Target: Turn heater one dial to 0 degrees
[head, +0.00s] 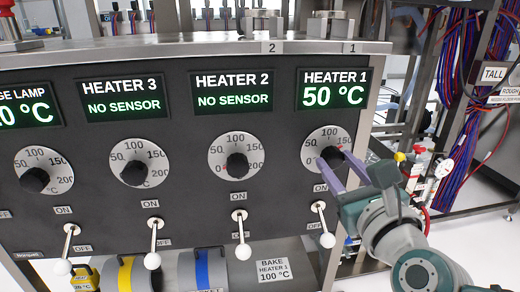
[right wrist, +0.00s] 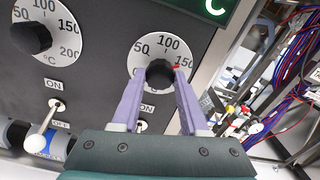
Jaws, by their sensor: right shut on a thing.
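The heater 1 dial is a black knob (head: 331,157) on a white scale plate (head: 312,150), under the HEATER 1 display (head: 334,88) that reads 50 °C. My right gripper (head: 337,161) reaches up from the lower right, its two purple fingers on either side of the knob and shut on it. In the right wrist view, the knob (right wrist: 159,74) sits between the fingertips (right wrist: 160,80). Its red mark (right wrist: 176,67) points up and right, between 100 and 150, nearer 150. The fingers hide the lower part of the scale. My left gripper is out of view.
The heater 2 dial (head: 237,165) and heater 3 dial (head: 134,173) stand to the left on the same panel. White-tipped toggle levers, including the heater 1 lever (head: 327,239), stick out below the dials. Cables (head: 475,100) and fittings lie right of the panel's edge.

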